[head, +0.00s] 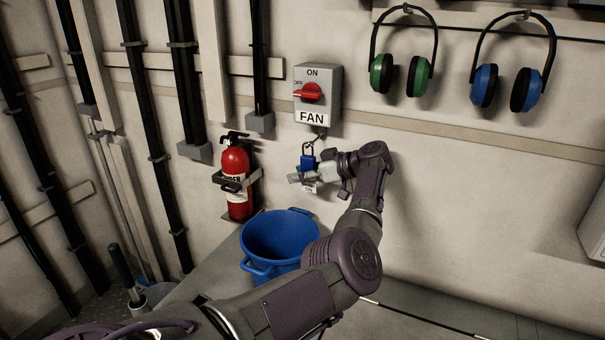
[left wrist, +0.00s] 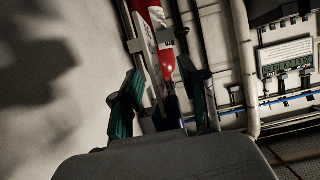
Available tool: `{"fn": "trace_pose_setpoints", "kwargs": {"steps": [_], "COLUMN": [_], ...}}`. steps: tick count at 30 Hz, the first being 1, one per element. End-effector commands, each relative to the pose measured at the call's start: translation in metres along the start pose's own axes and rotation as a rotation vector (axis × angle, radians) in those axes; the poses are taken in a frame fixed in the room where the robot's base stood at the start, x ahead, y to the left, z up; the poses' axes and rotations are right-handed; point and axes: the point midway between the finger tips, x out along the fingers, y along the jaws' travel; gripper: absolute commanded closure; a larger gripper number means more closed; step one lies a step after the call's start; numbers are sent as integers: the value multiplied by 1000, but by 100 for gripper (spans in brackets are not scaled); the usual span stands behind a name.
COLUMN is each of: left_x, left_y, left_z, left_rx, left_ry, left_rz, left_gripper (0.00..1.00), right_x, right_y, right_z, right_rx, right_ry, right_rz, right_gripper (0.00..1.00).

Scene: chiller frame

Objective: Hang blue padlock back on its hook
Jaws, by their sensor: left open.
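The blue padlock (head: 308,162) is below the grey FAN switch box (head: 318,95), at the end of a short dark hook or chain (head: 318,136) under the box. It looks upright and hanging, but the exact contact at its shackle is too small to tell. In the left wrist view the two green-padded fingers (left wrist: 162,100) stand apart. A dark blue patch between them may be the padlock. My right gripper is not in view.
A red fire extinguisher (head: 237,180) is on the wall left of the gripper. A blue bucket (head: 279,242) stands below, near my arm. Green earmuffs (head: 418,76) and blue earmuffs (head: 484,84) hang at upper right. The wall below them is clear.

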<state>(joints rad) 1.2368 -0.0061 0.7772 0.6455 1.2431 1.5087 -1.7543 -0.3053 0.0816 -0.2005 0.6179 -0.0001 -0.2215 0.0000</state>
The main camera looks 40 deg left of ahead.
Motion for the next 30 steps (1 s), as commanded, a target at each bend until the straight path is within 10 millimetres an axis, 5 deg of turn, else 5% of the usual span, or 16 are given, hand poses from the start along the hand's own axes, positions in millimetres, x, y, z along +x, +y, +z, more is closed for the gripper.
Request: {"fn": "trace_pose_setpoints", "kwargs": {"steps": [6, 21, 30], "left_x": [3, -115, -136], "left_y": [0, -1, -2], "left_z": [6, 2, 2], "left_rx": [-2, 2, 0], "left_ry": [1, -1, 0], "left_rz": [-1, 4, 1], "left_gripper": [57, 57, 57], "right_x": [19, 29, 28], "right_y": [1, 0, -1], "right_z": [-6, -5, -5], "right_rx": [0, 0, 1], "right_ry": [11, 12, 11], "right_rz": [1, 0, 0], "right_gripper": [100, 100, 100]}}
